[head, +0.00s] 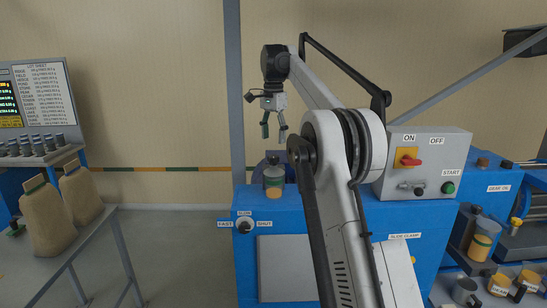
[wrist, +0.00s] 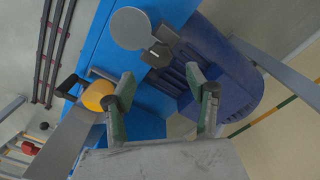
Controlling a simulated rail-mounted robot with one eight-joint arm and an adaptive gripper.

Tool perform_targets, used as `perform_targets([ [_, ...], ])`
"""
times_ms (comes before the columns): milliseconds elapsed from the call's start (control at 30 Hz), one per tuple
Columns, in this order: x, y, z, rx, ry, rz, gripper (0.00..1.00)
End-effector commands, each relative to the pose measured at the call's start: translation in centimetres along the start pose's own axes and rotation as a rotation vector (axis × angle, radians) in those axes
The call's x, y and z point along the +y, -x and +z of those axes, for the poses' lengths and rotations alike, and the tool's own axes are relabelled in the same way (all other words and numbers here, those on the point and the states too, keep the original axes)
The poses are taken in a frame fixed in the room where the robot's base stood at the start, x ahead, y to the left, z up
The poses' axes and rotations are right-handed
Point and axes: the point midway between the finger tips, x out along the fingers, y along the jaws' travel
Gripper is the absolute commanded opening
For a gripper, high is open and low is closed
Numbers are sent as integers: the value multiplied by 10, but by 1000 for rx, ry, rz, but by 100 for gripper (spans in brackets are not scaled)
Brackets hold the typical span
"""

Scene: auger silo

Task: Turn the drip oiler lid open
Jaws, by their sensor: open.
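The drip oiler appears to be the small jar with a grey-green body and a darker top (head: 273,177), upright on the left end of the blue machine cabinet. My gripper (head: 273,133) hangs above it, pointing down, with its fingers apart and nothing between them. A clear gap separates the fingertips from the jar. In the wrist view my gripper (wrist: 160,78) is open, with green-padded fingers. A flat grey disc with a small tab (wrist: 131,28) lies beyond the fingertips; it may be the oiler's lid, but I cannot tell for sure. Whether the lid is open is not clear.
A finned blue motor (wrist: 220,70) lies close beyond the fingers. A FAST/SLOW/SHUT knob (head: 245,224) is on the cabinet front. A grey control box (head: 425,163) stands to the right. A grey post (head: 234,100) rises left of my gripper. Sacks (head: 45,215) stand at the left.

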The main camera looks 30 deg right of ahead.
Motion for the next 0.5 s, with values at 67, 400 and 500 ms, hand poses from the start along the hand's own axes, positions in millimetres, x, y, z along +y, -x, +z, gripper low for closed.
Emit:
perform_targets([
  [67, 0, -13, 0, 0, 0, 0, 52],
  [400, 0, -58, 0, 0, 0, 0, 52],
  [500, 0, -66, 0, 0, 0, 0, 52],
])
